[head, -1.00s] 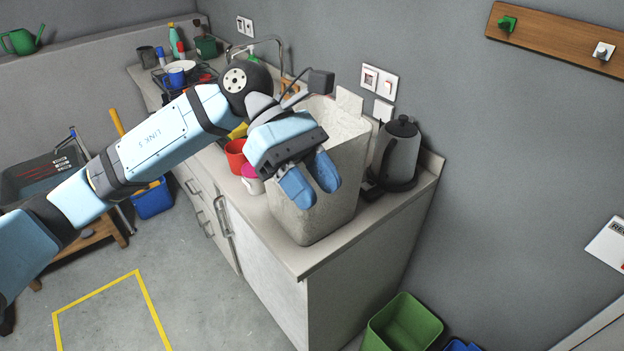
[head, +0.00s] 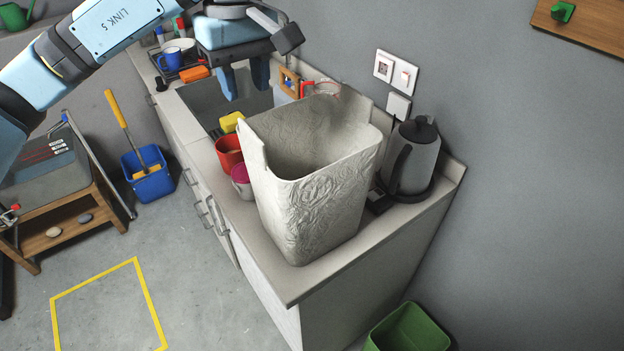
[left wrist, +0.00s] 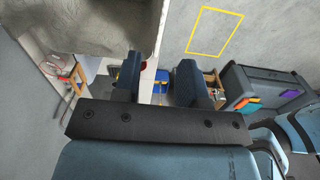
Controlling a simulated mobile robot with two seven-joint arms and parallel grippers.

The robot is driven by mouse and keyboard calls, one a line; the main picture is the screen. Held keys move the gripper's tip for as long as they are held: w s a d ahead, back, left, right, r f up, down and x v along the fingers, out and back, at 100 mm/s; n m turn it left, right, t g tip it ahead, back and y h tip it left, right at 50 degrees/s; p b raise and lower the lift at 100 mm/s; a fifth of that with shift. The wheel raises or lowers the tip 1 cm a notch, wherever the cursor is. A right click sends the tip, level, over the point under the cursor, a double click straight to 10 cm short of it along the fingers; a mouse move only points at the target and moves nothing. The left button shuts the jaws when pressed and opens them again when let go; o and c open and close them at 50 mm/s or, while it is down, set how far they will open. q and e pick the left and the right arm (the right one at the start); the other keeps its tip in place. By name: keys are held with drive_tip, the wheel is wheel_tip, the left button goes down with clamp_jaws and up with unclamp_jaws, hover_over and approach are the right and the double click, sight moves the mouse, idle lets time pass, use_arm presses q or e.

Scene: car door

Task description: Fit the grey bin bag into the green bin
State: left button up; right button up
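The grey bin bag (head: 318,205), crumpled and open at the top, stands upright on the counter's near end. Its rim is uneven, with raised flaps. It also shows at the upper left of the left wrist view (left wrist: 85,22). The green bin (head: 408,332) is on the floor at the bottom edge of the head view, beside the counter's end and partly cut off. My left gripper (head: 247,92) is above the sink area, behind and left of the bag, with its fingers apart and nothing between them. My right gripper is not in view.
A kettle (head: 412,158) stands right of the bag against the wall. A red cup (head: 229,152) and a pink and white cup (head: 242,182) stand close on its left. The counter (head: 300,285) has a narrow bare strip in front. Open floor with a yellow outline (head: 143,290) lies left.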

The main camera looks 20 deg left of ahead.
sight(250, 130)
use_arm(q)
wheel_tip(250, 130, down, 6)
drive_tip(key=shift+s+a+r+p, duration=0.1)
drive_tip(key=shift+s+p, duration=0.05)
drive_tip(key=shift+p, duration=0.15)
drive_tip(key=shift+f, duration=0.5)
drive_tip(key=f, duration=0.1)
drive_tip(key=f+p, duration=0.1)
drive_tip(key=f, duration=0.3)
drive_tip(key=shift+w+a+p, duration=0.2)
drive_tip(key=shift+w+p, duration=0.1)
drive_tip(key=shift+p, duration=0.1)
drive_tip(key=shift+c, duration=0.7)
clamp_jaws()
